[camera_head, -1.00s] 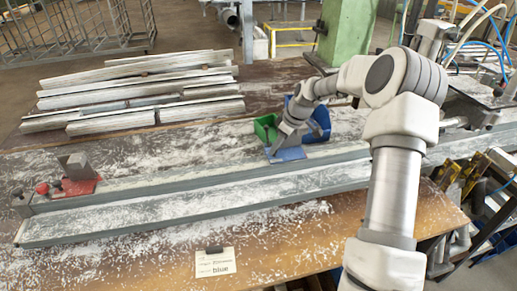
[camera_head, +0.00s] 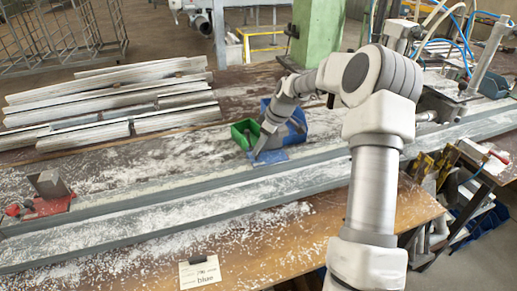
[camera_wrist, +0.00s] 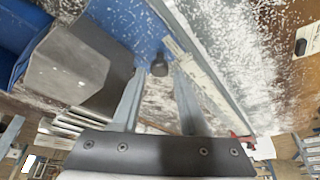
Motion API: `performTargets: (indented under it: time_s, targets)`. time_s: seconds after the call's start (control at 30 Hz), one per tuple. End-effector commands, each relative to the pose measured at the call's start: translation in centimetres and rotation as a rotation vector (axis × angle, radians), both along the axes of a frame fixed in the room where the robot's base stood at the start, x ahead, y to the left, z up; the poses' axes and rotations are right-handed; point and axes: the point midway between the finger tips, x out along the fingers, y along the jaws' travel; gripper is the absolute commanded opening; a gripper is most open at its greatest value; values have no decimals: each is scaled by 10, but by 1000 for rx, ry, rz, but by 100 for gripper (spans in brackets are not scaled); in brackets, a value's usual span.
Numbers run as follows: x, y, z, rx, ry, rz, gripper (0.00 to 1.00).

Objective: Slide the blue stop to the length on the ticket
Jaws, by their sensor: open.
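The blue stop (camera_head: 272,158) sits on the long grey rail (camera_head: 130,198), right of the red stop (camera_head: 45,206). In the wrist view, the blue stop (camera_wrist: 128,22) shows as a blue plate with a grey block and a dark knob. My gripper (camera_head: 258,155) is low over the blue stop. In the wrist view, my gripper (camera_wrist: 160,76) is open, with the knob between or just beyond its fingertips; I cannot tell whether they touch it. The ticket (camera_head: 200,272) is clipped at the bench's front edge. It reads "blue"; its length is too small to read surely.
A green bin (camera_head: 240,133) and a blue bin (camera_head: 293,130) stand just behind the blue stop. Several pale profiles (camera_head: 110,98) lie at the back left. White chips cover much of the bench. The rail between the two stops looks clear.

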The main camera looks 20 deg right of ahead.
Motion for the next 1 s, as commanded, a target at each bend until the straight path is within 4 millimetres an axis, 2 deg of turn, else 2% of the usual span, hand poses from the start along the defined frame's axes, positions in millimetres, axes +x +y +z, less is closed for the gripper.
performTargets:
  time_s: [0.3,0.53,0.73,1.0]
  targets:
    - [-20,-22,73,-3,-5,-5,43]
    - [-34,-36,119,-2,-4,-3,43]
    - [-41,-42,139,-2,-2,-2,43]
    - [-42,-43,144,0,-2,-2,43]
